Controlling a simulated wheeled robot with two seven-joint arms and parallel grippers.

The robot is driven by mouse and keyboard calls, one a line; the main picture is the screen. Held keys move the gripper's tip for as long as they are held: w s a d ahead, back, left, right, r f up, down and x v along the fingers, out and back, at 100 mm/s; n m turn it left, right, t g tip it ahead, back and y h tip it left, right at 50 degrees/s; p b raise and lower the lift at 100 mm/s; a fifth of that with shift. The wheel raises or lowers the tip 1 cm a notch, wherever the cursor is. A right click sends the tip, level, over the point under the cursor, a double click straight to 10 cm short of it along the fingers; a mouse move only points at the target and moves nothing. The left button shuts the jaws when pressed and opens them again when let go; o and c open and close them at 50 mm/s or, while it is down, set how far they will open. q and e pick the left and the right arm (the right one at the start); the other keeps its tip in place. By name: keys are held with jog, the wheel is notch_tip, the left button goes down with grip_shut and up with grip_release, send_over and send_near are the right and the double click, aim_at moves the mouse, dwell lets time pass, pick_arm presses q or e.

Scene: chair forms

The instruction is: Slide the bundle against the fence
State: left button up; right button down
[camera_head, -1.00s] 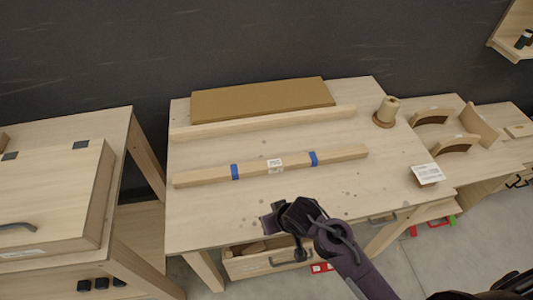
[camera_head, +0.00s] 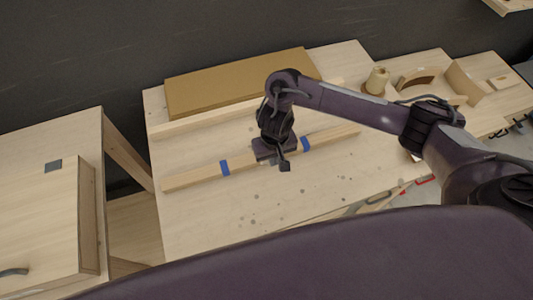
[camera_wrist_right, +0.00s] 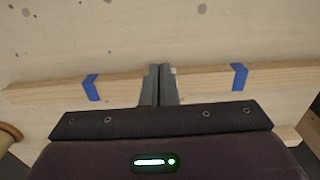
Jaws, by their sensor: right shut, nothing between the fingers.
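The bundle (camera_head: 190,178) is a long light wood strip with two blue tape bands, lying slightly slanted across the workbench. The fence (camera_head: 190,124) is a pale wood strip behind it, with a bare gap of bench between them. My right gripper (camera_head: 281,160) is down at the middle of the bundle and hides its label. In the right wrist view, the bundle (camera_wrist_right: 205,81) passes behind the shut, empty fingers (camera_wrist_right: 159,70), whose tips reach its near long edge. I cannot tell whether they touch it. My left gripper is not in view.
A brown board (camera_head: 230,82) lies behind the fence. A spool (camera_head: 377,80) stands at the bench's right, beside curved wooden parts (camera_head: 418,76). The bench front (camera_head: 230,215) is clear. A wooden box (camera_head: 40,215) sits on the left table.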

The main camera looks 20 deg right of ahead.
aim_at(268, 168)
jog(key=f+b, duration=0.1)
jog(key=f, duration=0.1)
jog(key=f+b, duration=0.1)
jog(key=f, duration=0.1)
jog(key=f+b, duration=0.2)
jog(key=shift+s+a+f, duration=0.15)
jog(key=shift+s+f, duration=0.15)
jog(key=shift+f, duration=0.05)
notch_tip(268, 168, down, 3)
jog(key=shift+w+f, duration=0.1)
jog(key=shift+w, duration=0.05)
jog(key=w, duration=0.3)
jog(key=shift+w, duration=0.5)
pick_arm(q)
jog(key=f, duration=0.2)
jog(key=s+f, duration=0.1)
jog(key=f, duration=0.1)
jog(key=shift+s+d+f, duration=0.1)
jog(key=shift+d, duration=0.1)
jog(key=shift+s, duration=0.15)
